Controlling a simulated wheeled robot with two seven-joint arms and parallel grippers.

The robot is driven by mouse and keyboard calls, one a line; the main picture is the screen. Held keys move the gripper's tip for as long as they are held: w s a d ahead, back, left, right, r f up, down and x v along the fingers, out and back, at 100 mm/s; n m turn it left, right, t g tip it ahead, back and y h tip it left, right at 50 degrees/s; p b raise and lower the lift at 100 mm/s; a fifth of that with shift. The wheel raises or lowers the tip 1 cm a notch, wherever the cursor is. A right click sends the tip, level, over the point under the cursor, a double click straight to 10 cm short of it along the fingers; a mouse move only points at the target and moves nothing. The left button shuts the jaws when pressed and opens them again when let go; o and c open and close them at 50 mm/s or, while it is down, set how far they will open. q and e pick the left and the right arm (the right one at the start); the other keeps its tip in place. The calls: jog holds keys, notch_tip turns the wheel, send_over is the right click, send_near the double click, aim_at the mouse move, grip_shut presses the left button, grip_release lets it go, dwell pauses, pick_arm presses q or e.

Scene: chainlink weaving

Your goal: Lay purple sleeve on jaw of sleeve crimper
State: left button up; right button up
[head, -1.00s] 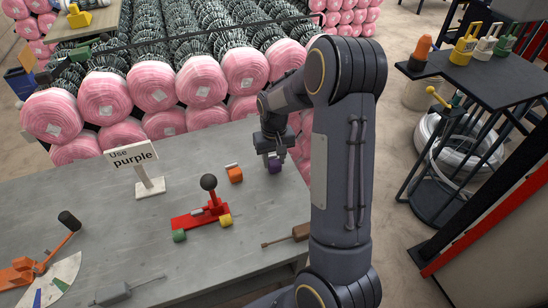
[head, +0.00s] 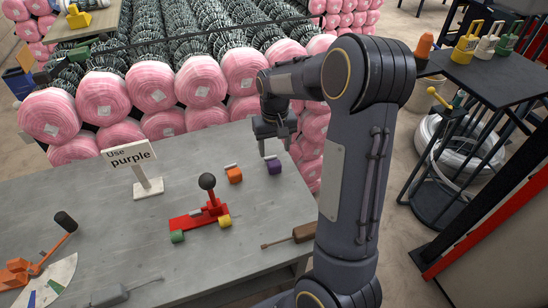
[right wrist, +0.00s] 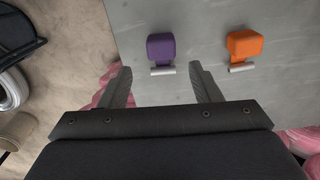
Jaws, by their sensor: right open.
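The purple sleeve (head: 274,167) is a purple block with a small silver tube along one side, lying on the grey table. It also shows in the right wrist view (right wrist: 160,48). My right gripper (head: 276,153) is open and empty, just behind and above the sleeve. In the right wrist view, its fingertips (right wrist: 160,68) appear on either side of the silver tube, apart from it. The red sleeve crimper (head: 200,217) with a black-knobbed lever stands at the table's middle; its jaw is too small to make out. My left gripper is not in view.
An orange block with a tube (head: 234,175) lies left of the purple one. Green (head: 177,237) and yellow (head: 224,221) pieces sit by the crimper. A sign (head: 131,156) reads "Use purple". A brown-handled tool (head: 303,233) lies at the right edge. Pink rolls (head: 204,81) stand behind the table.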

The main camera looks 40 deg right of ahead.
jog(key=shift+r, duration=0.95)
jog(key=s+a+r+n+t+y, duration=0.1)
jog(key=s+a+r+t+y, duration=0.25)
jog(key=s+a+r, duration=0.6)
jog(key=s+a+f+n+t, duration=0.1)
jog(key=s+a+f+t, duration=0.1)
jog(key=s+a, duration=0.6)
jog(key=s, duration=0.4)
jog(key=shift+f+n, duration=0.3)
jog(key=shift+f, duration=0.05)
